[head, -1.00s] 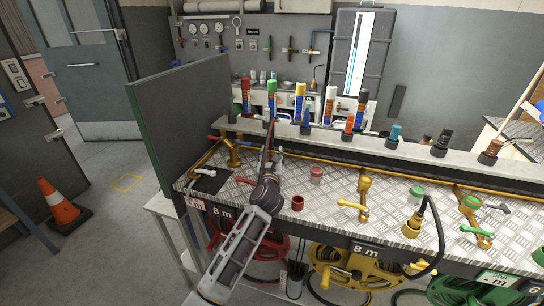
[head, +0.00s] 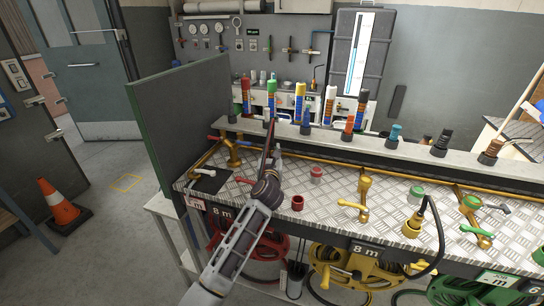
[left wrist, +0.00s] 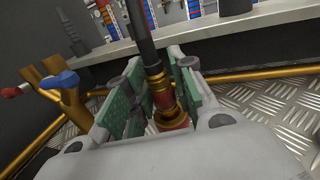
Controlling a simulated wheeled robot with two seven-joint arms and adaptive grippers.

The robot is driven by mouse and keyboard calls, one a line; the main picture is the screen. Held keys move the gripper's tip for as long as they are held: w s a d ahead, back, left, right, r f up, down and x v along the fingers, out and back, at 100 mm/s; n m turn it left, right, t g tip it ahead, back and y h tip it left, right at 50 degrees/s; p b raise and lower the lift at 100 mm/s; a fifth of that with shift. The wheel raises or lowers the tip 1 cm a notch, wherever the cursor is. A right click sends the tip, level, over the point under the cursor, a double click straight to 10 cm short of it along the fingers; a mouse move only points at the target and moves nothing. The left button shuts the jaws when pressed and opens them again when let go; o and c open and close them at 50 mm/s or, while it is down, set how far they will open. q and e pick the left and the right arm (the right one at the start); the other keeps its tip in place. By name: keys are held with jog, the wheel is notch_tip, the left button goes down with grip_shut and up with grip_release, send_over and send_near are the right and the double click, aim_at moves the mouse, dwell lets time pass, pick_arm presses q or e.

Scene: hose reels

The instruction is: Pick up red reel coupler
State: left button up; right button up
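The red reel coupler (left wrist: 162,96), brass with a red band, sits between the fingers in the left wrist view, with a black hose running up from its top. My left gripper (left wrist: 157,84) has its green-padded fingers on both sides of it. The fingers look spread, and firm contact is not clear. In the head view my left gripper (head: 272,165) is over the left part of the bench, above the red reel (head: 262,243); the coupler is hard to make out there. My right gripper is not in view.
The metal bench top (head: 335,195) carries a red cup (head: 297,203), a brass valve (head: 363,195) and a yellow coupler (head: 411,228) with a black hose. A shelf of coloured nozzles stands behind.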

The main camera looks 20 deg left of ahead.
pick_arm(q)
grip_shut()
